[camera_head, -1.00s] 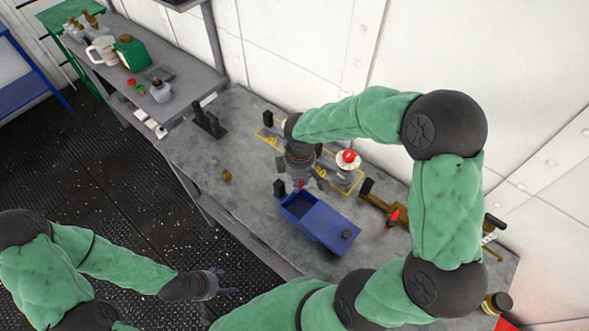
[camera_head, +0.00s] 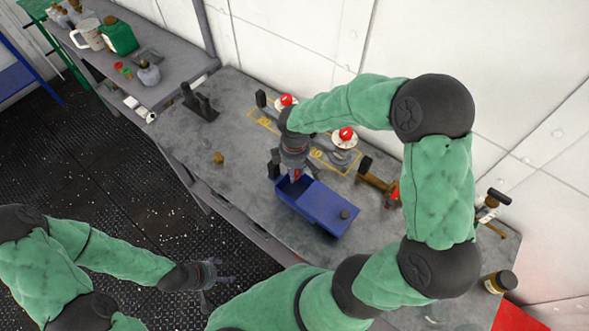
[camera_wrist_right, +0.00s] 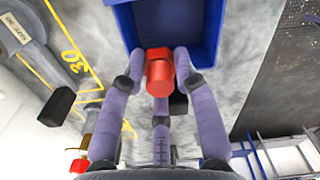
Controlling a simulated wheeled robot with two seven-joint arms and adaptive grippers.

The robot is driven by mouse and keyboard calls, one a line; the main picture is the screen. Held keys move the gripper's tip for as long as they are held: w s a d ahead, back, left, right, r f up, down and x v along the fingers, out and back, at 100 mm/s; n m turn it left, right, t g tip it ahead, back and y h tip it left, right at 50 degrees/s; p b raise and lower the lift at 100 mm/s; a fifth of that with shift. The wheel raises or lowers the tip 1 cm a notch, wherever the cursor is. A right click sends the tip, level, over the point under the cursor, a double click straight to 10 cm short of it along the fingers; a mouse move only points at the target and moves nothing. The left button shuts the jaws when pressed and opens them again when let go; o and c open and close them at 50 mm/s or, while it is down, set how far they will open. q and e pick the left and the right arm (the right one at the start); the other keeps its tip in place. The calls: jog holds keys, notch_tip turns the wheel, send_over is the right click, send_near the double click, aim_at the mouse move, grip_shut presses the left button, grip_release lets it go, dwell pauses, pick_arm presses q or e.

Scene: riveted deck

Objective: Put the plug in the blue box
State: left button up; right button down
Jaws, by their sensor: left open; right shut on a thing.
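The blue box (camera_head: 325,214) stands on the grey bench, with an open compartment at its left end and a flat part with a dark knob at its right. My right gripper (camera_head: 296,177) is above the open compartment, fingers pointing down. It is shut on a red plug (camera_wrist_right: 160,70), which hangs between the fingers. In the right wrist view the plug is in front of the blue box (camera_wrist_right: 214,40), near its compartment's edge. I cannot tell how far it is above the floor. My left gripper (camera_head: 228,280) is open and empty, low, away from the bench.
Red-topped round fittings (camera_head: 345,136) stand behind the box beside yellow deck markings. A brass valve piece (camera_head: 375,182) lies to the right. A small brass part (camera_head: 219,158) and a black bracket (camera_head: 198,102) sit to the left. Bare bench lies left of the box.

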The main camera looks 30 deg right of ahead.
dwell(0.4)
jog(key=shift+f+b, duration=0.6)
jog(key=shift+f, duration=0.2)
jog(key=c, duration=0.9)
grip_release()
jog(key=shift+o, duration=0.2)
notch_tip(320, 180, up, 12)
